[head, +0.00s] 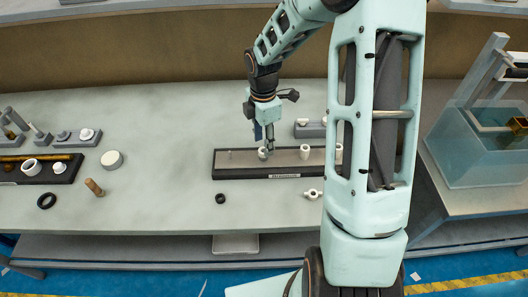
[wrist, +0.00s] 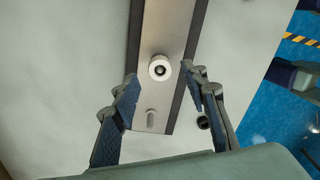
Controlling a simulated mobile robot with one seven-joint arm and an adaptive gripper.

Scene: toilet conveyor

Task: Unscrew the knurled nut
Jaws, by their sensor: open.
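A pale round nut (wrist: 160,68) with a dark centre sits on a long plate (wrist: 178,25) with dark edges; any knurling is too small to make out. In the head view a white piece (head: 262,153) stands on the same plate (head: 236,173), right beneath my gripper (head: 268,145). In the wrist view my gripper (wrist: 159,78) is open and empty, one finger on each side of the nut, with a visible gap on both sides. I cannot tell how far the fingertips are above the plate. A short peg (wrist: 151,118) stands on the plate nearer my palm.
Another white cylinder (head: 304,151) stands farther right on the plate. A black ring (head: 220,198) and a white fitting (head: 312,194) lie in front. A parts rack (head: 65,155) is at the left, a tank (head: 478,150) at the right.

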